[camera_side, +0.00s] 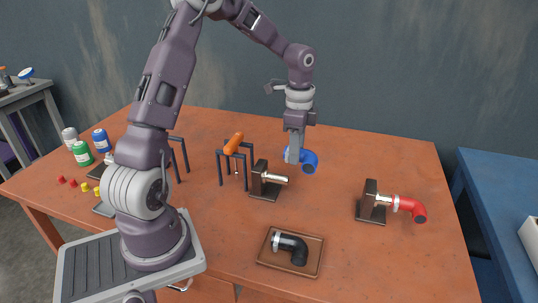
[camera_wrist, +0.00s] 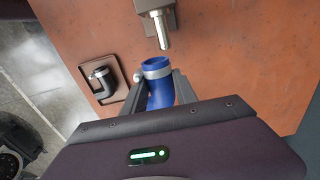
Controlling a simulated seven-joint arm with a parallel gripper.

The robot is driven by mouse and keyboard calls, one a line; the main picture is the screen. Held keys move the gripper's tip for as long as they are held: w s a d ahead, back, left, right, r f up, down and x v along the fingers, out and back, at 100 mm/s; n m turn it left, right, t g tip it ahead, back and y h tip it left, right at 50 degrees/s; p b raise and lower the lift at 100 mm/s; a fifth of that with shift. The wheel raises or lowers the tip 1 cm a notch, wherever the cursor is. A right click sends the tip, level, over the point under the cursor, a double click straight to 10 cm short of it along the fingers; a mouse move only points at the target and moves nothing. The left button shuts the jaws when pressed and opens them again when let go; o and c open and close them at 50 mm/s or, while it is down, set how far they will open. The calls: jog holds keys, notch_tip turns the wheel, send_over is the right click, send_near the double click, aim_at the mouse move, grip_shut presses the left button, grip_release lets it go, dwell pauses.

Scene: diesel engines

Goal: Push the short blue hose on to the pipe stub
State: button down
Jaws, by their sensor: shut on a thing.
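My gripper (camera_side: 293,156) is shut on the short blue hose (camera_side: 309,161), a bent piece with a grey clamp band near its open mouth. The hose also shows between the fingers in the wrist view (camera_wrist: 159,94). The bare metal pipe stub (camera_side: 276,179) sticks out of a dark block (camera_side: 258,185) on the table. In the wrist view, the stub (camera_wrist: 163,32) is just beyond the hose mouth, and a gap shows between them. The mouth faces the stub and sits a little left of its line there.
A black hose (camera_side: 294,248) lies in a brown tray (camera_side: 263,256) at the front. A red hose (camera_side: 412,209) sits on another stub at the right. An orange part (camera_side: 234,143) rests on a dark stand behind the block. Bottles (camera_side: 82,153) stand at the left.

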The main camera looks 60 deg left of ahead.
jog(key=w+f, duration=0.1)
jog(key=f, duration=0.2)
jog(key=w+d+f, duration=0.1)
jog(key=f, duration=0.3)
jog(key=w+f, duration=0.2)
jog(key=f, duration=0.2)
jog(key=shift+w+d, duration=0.1)
jog(key=shift+d, duration=0.15)
jog(key=shift+s+a, duration=1.6)
jog(key=shift+s+a, duration=0.45)
jog(key=shift+a, duration=0.05)
jog(key=c, duration=0.9)
grip_release()
jog(key=shift+c, duration=0.3)
jog(key=shift+r, duration=3.95)
